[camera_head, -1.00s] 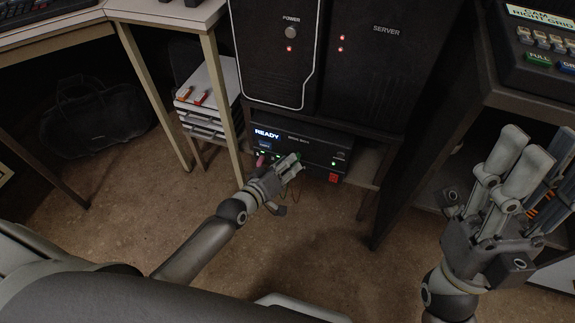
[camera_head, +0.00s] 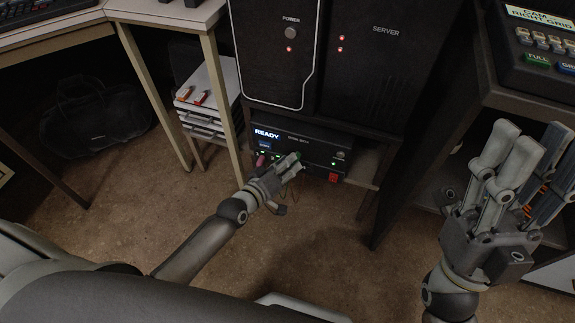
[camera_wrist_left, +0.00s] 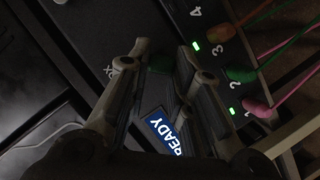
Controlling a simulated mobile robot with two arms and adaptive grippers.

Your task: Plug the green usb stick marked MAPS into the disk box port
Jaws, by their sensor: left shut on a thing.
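The disk box (camera_head: 318,139) is a black unit with a lit READY display, low under the server. My left gripper (camera_head: 296,159) is at its front face, shut on the green usb stick (camera_wrist_left: 160,63), which shows between the fingers in the left wrist view. Only a small bit of green shows at the fingertips in the head view. The MAPS marking cannot be read. The fingers hide the port, so I cannot tell whether the stick touches it or sits in it. My right gripper (camera_head: 530,145) is open and empty at the right, away from the box.
Pink (camera_wrist_left: 254,106), green (camera_wrist_left: 240,74) and orange (camera_wrist_left: 220,33) cable plugs sit in numbered sockets close beside the left fingers. A red switch (camera_head: 333,178) is at the box's lower right. Shelf legs flank the box. Orange-red sticks (camera_head: 200,97) lie on the left stack. The floor in front is clear.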

